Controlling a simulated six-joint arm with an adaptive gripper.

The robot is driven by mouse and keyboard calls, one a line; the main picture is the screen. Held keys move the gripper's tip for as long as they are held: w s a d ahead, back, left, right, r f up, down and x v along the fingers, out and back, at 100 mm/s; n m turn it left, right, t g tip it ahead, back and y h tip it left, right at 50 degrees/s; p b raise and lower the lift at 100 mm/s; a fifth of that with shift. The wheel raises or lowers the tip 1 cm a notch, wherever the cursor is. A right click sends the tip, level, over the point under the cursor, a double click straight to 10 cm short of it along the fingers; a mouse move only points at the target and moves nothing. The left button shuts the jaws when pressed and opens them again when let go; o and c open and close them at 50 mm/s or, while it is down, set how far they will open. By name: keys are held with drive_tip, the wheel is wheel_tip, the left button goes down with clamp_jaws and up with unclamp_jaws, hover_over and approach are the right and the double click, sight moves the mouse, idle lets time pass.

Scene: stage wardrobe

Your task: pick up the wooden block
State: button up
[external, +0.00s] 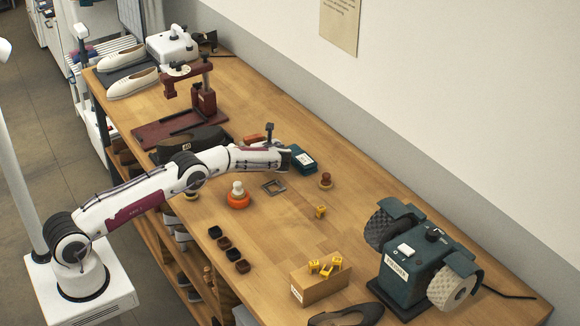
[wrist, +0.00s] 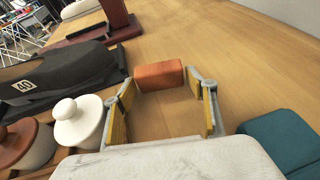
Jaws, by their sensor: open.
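A reddish-brown block, the likely wooden block (wrist: 160,74), lies on the table in the wrist view. It is at the far end of my gripper (wrist: 163,90), in line with the gap between the fingertips. The fingers are spread apart, with yellow inner faces and only bare table between them. Whether a fingertip touches the block I cannot tell. In the external view the block (external: 255,139) shows just beyond my arm's end, partly covered by it. The fingers are mostly hidden there.
A teal box (wrist: 282,138) is close on the right. A dark red stand (external: 180,128) is behind. Bare table lies beyond the block's right side.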

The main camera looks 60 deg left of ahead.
drive_tip(key=c, duration=0.7)
drive_tip(key=shift+r, duration=5)
drive_tip(key=shift+d, duration=0.1)
